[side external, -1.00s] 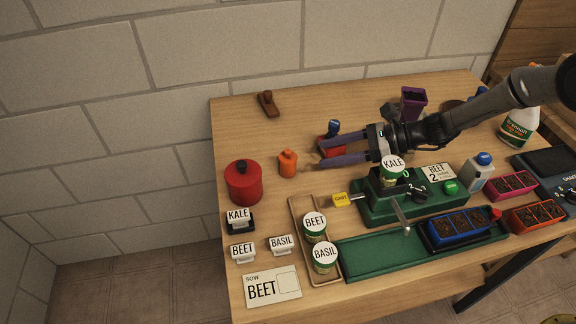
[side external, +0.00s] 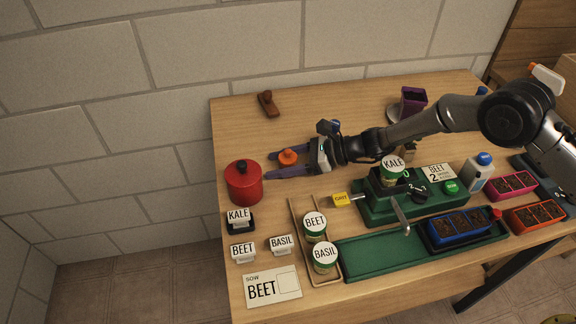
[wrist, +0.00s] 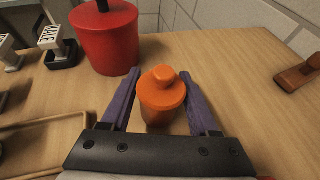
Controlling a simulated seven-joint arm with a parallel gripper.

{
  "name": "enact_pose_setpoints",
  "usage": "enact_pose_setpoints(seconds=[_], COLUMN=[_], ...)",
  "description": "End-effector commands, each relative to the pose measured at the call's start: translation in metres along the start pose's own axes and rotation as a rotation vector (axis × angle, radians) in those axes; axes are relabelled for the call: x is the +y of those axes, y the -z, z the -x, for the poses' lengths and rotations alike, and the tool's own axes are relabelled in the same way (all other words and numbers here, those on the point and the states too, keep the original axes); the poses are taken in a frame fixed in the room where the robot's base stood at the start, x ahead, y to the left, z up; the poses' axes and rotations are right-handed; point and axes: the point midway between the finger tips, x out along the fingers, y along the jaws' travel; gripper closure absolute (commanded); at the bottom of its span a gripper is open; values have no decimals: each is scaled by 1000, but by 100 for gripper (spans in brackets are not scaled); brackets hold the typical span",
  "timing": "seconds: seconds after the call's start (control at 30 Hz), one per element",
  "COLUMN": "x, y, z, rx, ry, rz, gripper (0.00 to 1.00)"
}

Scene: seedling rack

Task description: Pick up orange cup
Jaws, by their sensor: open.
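The orange cup (side external: 288,157) stands upright on the wooden table, with a rounded orange top. In the wrist view the orange cup (wrist: 162,97) sits between the two purple fingers of my gripper (wrist: 163,88). A gap shows between the cup and each finger, wider on the left. In the side view my gripper (side external: 270,161) is open, with one finger on each side of the cup and its tips reaching past it. The cup's lower part is hidden by a finger in the side view.
A red lidded canister (side external: 244,183) stands just beyond my fingertips; it also shows in the wrist view (wrist: 104,38). A wooden tray (side external: 297,229) with labelled jars lies nearer the front. A brown stamp-like object (side external: 268,104) lies at the back. The table between is clear.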

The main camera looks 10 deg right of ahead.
Motion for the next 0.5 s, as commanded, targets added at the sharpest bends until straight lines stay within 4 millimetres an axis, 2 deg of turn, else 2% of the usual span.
enact_pose_setpoints(seconds=[0.1, 0.33, 0.37, 0.5], x=[0, 0, 0, 0], y=[0, 0, 0, 0], z=[-8, -9, -9, -9], rx=[-1, -1, -1, -1], ry=[0, 0, 0, 0], rz=[0, 0, 0, 0], gripper=[39, 39, 42, 68])
